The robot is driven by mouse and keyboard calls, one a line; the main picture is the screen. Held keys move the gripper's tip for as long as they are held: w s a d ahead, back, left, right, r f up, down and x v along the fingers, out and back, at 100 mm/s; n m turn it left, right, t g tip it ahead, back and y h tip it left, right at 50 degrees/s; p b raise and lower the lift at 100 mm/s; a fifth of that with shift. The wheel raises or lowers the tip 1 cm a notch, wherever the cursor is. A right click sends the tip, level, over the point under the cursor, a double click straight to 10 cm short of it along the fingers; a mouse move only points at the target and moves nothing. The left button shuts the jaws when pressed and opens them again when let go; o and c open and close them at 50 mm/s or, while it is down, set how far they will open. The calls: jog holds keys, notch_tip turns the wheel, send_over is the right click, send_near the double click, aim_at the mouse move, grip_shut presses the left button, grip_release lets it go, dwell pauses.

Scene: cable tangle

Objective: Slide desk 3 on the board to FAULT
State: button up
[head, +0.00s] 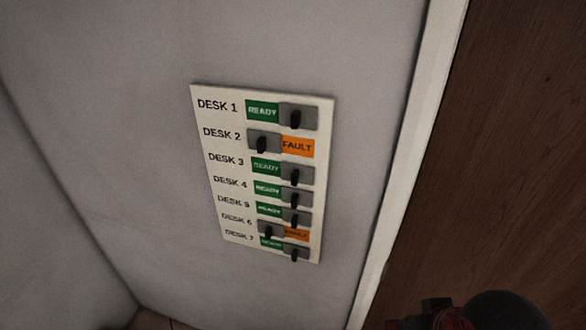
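The white status board (215,150) hangs on the grey wall, seen at a slant, with rows labelled DESK 1 to DESK 7. In the desk 3 row, the green READY field (266,167) shows on the left. The grey desk 3 slider (296,175), with its black knob, sits at the right end and covers the field there. No gripper fingers can be made out in this view, and nothing touches the board.
Desk 2 (264,144) and desk 6 (269,231) have sliders at left, with orange FAULT showing. The other rows show READY. A white frame (415,150) and brown wooden panel (500,150) stand right of the board. A dark part of my arm shows at bottom right.

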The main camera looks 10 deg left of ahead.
jog(key=s+a+n+g+h+p, duration=0.1)
jog(key=a+n+g+p, duration=0.2)
jog(key=a+n+p, duration=0.25)
jog(key=n+t+h+p, duration=0.1)
jog(key=n+t+p, duration=1.55)
jog(key=n, duration=1.15)
send_near(293, 180)
jog(key=b, duration=0.1)
jog(key=shift+m, duration=0.25)
jog(key=w, duration=0.3)
jog(key=w+p, duration=0.1)
jog(key=w, duration=0.2)
jog(key=w+p, duration=0.1)
jog(key=w, duration=0.1)
jog(key=shift+w+d, duration=0.35)
jog(key=shift+w, duration=0.05)
jog(key=shift+c, duration=0.4)
